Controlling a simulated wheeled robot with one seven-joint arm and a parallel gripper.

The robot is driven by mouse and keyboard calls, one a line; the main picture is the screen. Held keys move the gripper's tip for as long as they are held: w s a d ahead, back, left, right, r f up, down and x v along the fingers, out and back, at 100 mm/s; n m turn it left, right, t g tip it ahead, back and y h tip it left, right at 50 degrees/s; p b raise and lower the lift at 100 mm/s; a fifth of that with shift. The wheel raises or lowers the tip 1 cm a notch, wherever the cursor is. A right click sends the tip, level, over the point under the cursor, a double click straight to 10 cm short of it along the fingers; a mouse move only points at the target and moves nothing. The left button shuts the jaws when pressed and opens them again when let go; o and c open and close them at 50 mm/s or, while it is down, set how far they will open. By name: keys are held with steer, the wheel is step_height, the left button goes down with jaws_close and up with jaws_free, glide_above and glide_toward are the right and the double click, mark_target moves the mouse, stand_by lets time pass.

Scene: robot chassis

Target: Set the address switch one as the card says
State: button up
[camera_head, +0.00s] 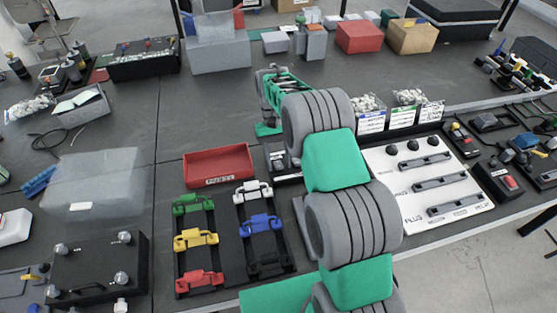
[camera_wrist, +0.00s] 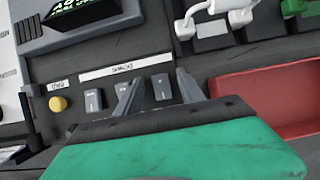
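The switch panel (camera_wrist: 80,75) fills the middle of the wrist view. It carries several grey rocker-like switches, one (camera_wrist: 161,87) on the right, one (camera_wrist: 93,101) on the left and one between them partly behind a finger. A white label strip (camera_wrist: 119,70) lies above them; its text is too small to read. My gripper (camera_wrist: 158,92) is open and empty, its two fingers over the switch row with the right-hand switch between them. Contact cannot be told. In the head view part of the panel (camera_head: 280,155) shows beside my arm, which hides the rest. No readable card shows.
A yellow knob (camera_wrist: 57,103) sits left of the switches. A grey unit with green characters (camera_wrist: 75,10) is cut off above. The red tray (camera_wrist: 270,95) lies close on the right, also in the head view (camera_head: 218,165). Coloured clasps (camera_head: 195,238) stand in front.

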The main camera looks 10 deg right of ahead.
mark_target(276, 160)
steer(key=v, duration=0.7)
steer(key=shift+w+r+b, duration=0.15)
steer(key=shift+r+b, duration=0.25)
steer(key=shift+b, duration=0.05)
